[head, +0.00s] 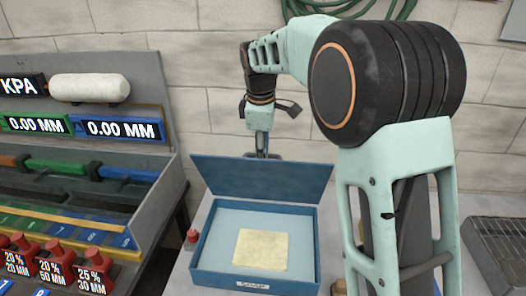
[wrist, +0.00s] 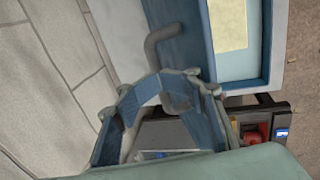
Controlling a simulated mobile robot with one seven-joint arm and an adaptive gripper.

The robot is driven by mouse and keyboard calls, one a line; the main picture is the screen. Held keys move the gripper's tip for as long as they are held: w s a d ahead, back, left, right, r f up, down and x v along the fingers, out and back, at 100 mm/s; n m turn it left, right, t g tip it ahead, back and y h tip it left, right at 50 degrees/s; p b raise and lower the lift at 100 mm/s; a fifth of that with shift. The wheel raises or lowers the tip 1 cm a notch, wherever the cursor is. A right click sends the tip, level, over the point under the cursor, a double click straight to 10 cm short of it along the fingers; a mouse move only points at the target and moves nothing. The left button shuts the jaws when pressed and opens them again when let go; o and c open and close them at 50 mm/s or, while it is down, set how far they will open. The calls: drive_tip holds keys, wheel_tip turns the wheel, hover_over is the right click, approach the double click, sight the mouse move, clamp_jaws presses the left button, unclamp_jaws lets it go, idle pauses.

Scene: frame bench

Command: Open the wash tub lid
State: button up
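The wash tub (head: 202,262) is a shallow blue box with a pale inside and a small label on its front. Its blue lid (head: 262,178) stands raised at the back edge, leaning slightly backward, so the inside is open to view. A cream square pad (head: 261,250) lies inside. My gripper (head: 262,152) is behind the lid's upper edge, which hides its tips in the head view. In the wrist view the fingers (wrist: 165,82) arch together around the grey bent lid handle (wrist: 153,48) and look shut on it. The lid (wrist: 172,52) shows edge-on beside the handle.
A grey rack (head: 150,85) with displays and red-knobbed weights stands on the left, close to the tub. A red button (head: 192,236) is beside the tub's left side. A metal grate (head: 500,245) is at the far right. A block wall (head: 215,60) stands behind.

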drive_tip(key=shift+d, duration=0.1)
drive_tip(key=w+r+p, duration=0.5)
drive_tip(key=w+r, duration=0.1)
drive_tip(key=r, duration=0.4)
drive_tip(key=shift+w+d+r, duration=0.2)
drive_tip(key=shift+w+r, duration=0.05)
drive_tip(key=shift+r, duration=0.1)
idle(0.6)
idle(0.4)
drive_tip(key=v, duration=1.2)
